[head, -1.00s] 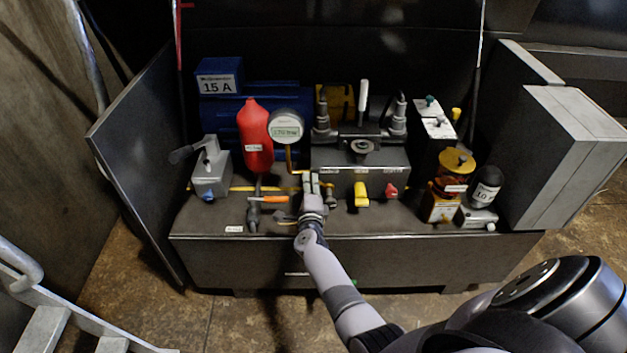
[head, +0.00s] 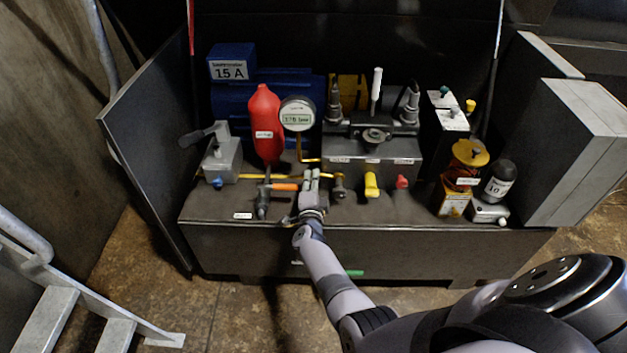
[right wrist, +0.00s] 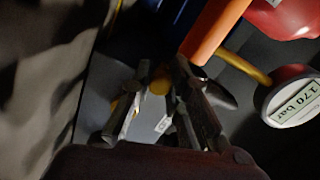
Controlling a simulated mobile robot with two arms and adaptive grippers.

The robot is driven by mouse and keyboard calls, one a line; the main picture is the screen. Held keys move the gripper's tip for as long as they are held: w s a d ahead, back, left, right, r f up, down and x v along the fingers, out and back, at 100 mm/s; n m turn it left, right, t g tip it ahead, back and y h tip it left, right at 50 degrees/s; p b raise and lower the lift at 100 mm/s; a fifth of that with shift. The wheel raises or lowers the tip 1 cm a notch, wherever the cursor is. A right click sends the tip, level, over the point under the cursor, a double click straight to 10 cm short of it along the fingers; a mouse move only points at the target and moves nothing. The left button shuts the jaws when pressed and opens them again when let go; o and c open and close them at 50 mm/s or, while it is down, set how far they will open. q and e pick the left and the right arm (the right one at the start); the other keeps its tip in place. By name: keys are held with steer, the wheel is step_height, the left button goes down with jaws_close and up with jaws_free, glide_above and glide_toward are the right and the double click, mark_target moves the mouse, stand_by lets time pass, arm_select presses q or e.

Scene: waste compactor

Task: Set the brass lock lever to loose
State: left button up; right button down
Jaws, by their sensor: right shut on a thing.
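My right gripper (head: 312,184) reaches over the front of the dark tank top, beside the orange handle's right end. In the right wrist view its fingers (right wrist: 160,100) are closed around a small brass-coloured piece (right wrist: 158,86), which appears to be the lock lever. The fingers hide most of it, so its setting cannot be read. The orange handle (head: 286,187) lies across a dark valve; it also shows large at the top of the right wrist view (right wrist: 215,30). A small white label (right wrist: 163,124) shows partly behind the fingers. My left gripper is not in view.
The round gauge (head: 297,115) stands on a brass pipe behind my gripper. A red bottle (head: 266,120) is behind to the left. A dark knob (head: 339,185), a yellow knob (head: 371,186) and a red knob (head: 402,182) are to the right.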

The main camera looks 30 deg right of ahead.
steer(key=c, duration=1.5)
jaws_free()
